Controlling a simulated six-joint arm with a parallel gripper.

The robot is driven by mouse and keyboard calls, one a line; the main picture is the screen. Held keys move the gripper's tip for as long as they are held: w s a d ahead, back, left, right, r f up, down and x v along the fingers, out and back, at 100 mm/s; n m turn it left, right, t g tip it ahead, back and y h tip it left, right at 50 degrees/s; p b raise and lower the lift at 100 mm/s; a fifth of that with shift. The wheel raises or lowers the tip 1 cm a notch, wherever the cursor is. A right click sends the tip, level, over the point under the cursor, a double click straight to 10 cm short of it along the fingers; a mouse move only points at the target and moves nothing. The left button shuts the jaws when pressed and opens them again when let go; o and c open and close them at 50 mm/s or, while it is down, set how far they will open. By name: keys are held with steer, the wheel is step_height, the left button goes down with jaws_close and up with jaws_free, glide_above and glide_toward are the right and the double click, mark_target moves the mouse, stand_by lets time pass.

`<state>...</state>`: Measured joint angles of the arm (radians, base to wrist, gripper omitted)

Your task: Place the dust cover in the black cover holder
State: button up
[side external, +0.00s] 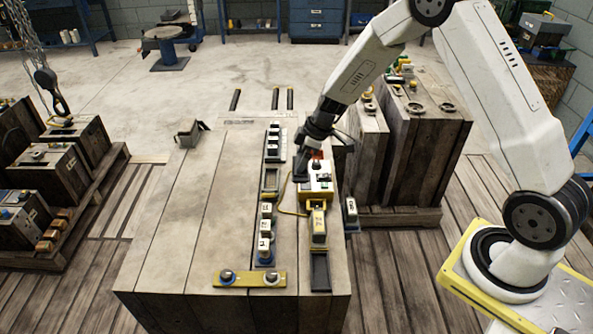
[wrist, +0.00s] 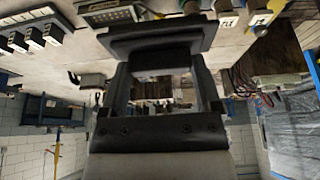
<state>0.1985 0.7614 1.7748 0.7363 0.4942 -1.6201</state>
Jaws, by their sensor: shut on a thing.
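My gripper (side external: 315,150) is over the right side of the wooden bench, just above and behind a white-and-yellow instrument box. In the wrist view its dark fingers (wrist: 162,75) are shut on a dark grey piece, which I take to be the dust cover (wrist: 155,42); it lies across the fingertips. In the side view I cannot clearly separate this piece from the dark fingers. A black rectangular tray (side external: 320,272), probably the cover holder, lies at the bench's front right edge. The gripper is well behind it and apart from it.
The instrument box (side external: 318,185) with a yellow cable and a yellow handheld device (side external: 318,225) stand between gripper and tray. Left of them run black-and-white blocks (side external: 273,142), a grey frame (side external: 269,180) and white-topped blocks (side external: 266,232). A yellow bar (side external: 249,279) lies in front. The bench's left side is mostly clear.

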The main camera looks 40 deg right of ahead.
steer(key=shift+r, duration=0.15)
step_height(320, 180, up, 11)
steer(key=s+a+n+g+h, duration=0.3)
steer(key=s+a+n, duration=0.45)
steer(key=n, duration=1.05)
steer(key=s+a+n+g+h, duration=0.4)
steer(key=s+n, duration=0.7)
steer(key=n, duration=0.7)
step_height(320, 180, down, 18)
steer(key=a, duration=0.1)
steer(key=shift+w+t+y, duration=0.15)
steer(key=shift+t+y, duration=0.15)
stand_by(0.6)
